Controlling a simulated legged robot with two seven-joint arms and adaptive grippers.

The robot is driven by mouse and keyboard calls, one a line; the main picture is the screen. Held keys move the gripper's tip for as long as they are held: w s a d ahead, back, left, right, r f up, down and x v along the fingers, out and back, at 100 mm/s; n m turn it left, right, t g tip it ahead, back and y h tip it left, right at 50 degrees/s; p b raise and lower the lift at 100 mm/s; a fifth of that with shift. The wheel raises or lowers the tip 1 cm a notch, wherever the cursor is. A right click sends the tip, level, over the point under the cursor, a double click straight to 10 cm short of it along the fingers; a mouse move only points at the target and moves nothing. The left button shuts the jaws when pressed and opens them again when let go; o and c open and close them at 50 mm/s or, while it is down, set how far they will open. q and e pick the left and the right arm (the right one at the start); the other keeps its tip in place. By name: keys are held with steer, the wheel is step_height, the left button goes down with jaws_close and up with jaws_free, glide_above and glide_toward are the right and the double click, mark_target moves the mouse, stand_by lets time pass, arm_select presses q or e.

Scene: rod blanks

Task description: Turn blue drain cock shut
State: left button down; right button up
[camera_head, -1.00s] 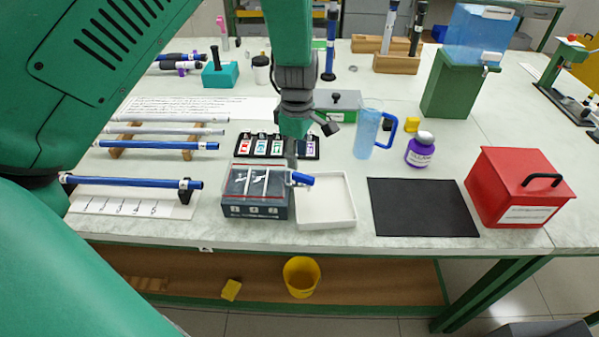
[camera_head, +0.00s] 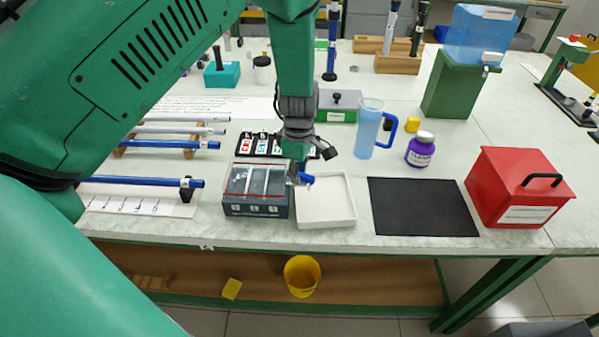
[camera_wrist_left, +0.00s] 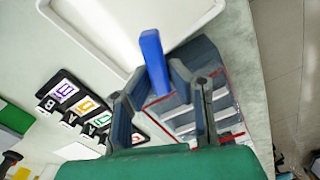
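The blue drain cock (camera_head: 307,178) sits at the right side of a dark grey box with a clear, red-edged top (camera_head: 256,208). In the left wrist view its blue lever (camera_wrist_left: 154,62) stands up between the fingertips. My left gripper (camera_head: 298,172) points down at the cock from above. In the left wrist view my left gripper (camera_wrist_left: 160,75) is open, with one finger on each side of the lever. Whether a finger touches it is unclear. The cock's base is hidden behind the fingers. My right gripper is not in view.
A white tray (camera_head: 325,222) lies right beside the box. Behind stand a card holder (camera_head: 262,145), a green case (camera_head: 338,116) and a blue jug (camera_head: 368,135). A purple bottle (camera_head: 421,150), black mat (camera_head: 422,207) and red box (camera_head: 519,188) are to the right. Blue rods (camera_head: 145,181) rest at left.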

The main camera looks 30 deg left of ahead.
arm_select(q)
steer(key=shift+w+d+r+m, duration=0.2)
steer(key=shift+d+r+m, duration=0.1)
steer(key=shift+d, duration=0.35)
steer(key=shift+m+p, duration=0.75)
steer(key=shift+m, duration=0.45)
steer(key=m+p, duration=0.1)
steer(key=m, duration=0.1)
steer(key=shift+s+a+m, duration=0.1)
steer(key=shift+s+m, duration=0.05)
steer(key=shift+m, duration=0.15)
steer(key=m+p, duration=0.1)
steer(key=m, duration=0.3)
steer(key=shift+s+a+m, duration=0.1)
steer(key=shift+m, duration=0.2)
steer(key=shift+s+a+f+m+p, duration=0.1)
steer(key=shift+m+p, duration=0.1)
steer(key=shift+m, duration=0.7)
steer(key=shift+s+m+p, duration=0.1)
steer(key=shift+m+p, duration=0.1)
steer(key=shift+m, duration=0.7)
